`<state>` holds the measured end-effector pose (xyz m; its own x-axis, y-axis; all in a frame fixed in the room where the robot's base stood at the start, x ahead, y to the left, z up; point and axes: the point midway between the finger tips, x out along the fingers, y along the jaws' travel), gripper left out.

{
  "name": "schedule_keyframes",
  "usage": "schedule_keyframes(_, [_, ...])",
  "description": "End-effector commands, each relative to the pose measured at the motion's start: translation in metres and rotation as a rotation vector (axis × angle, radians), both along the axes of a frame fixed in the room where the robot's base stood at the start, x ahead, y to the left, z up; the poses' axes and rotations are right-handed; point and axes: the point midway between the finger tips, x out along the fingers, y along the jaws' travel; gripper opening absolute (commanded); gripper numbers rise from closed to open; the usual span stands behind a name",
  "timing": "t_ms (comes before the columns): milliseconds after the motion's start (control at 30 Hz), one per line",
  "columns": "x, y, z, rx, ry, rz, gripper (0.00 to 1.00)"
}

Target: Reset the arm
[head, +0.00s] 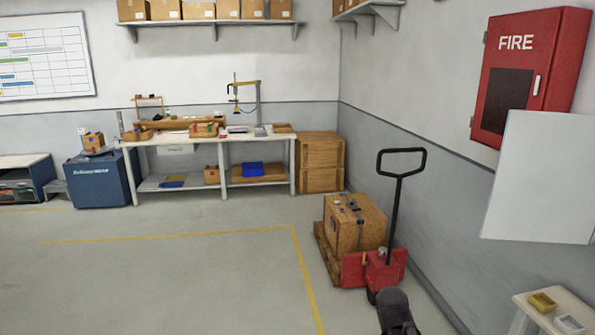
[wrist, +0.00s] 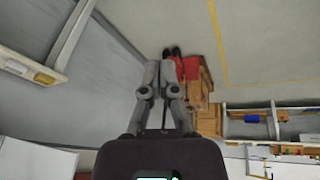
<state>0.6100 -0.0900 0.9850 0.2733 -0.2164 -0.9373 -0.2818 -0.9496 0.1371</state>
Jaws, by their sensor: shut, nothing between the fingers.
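My gripper (wrist: 160,72) shows in the wrist view, its two grey fingers reaching up from the dark palm at the bottom. The fingertips are together and nothing is held between them. In the head view a dark part of my own arm (head: 396,312) rises from the bottom edge, right of the middle, in front of the red pallet truck. The gripper's fingers cannot be made out in the head view.
A red pallet truck (head: 398,262) with a wooden crate (head: 350,222) stands by the right wall. A red fire cabinet (head: 530,75) hangs above a small stool (head: 552,312). A workbench (head: 215,140) is at the back. The floor left of the truck is clear.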

Motion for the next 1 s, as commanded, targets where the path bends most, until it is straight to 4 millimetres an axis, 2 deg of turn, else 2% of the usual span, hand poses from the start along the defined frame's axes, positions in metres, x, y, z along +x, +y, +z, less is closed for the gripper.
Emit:
schedule_keyframes(33, [-0.015,0.020,-0.004,0.034,0.059,0.047,0.00])
schedule_keyframes(133, [-0.038,0.051,-0.009,0.094,0.164,0.133,0.00])
schedule_keyframes(233, [-0.056,0.072,-0.011,0.140,0.240,0.202,0.00])
schedule_keyframes(333, [-0.067,0.085,-0.012,0.169,0.287,0.244,0.00])
schedule_keyframes(500, [-0.073,0.091,-0.012,0.184,0.311,0.267,0.00])
schedule_keyframes(1000, [-0.072,0.090,-0.012,0.182,0.308,0.264,0.00])
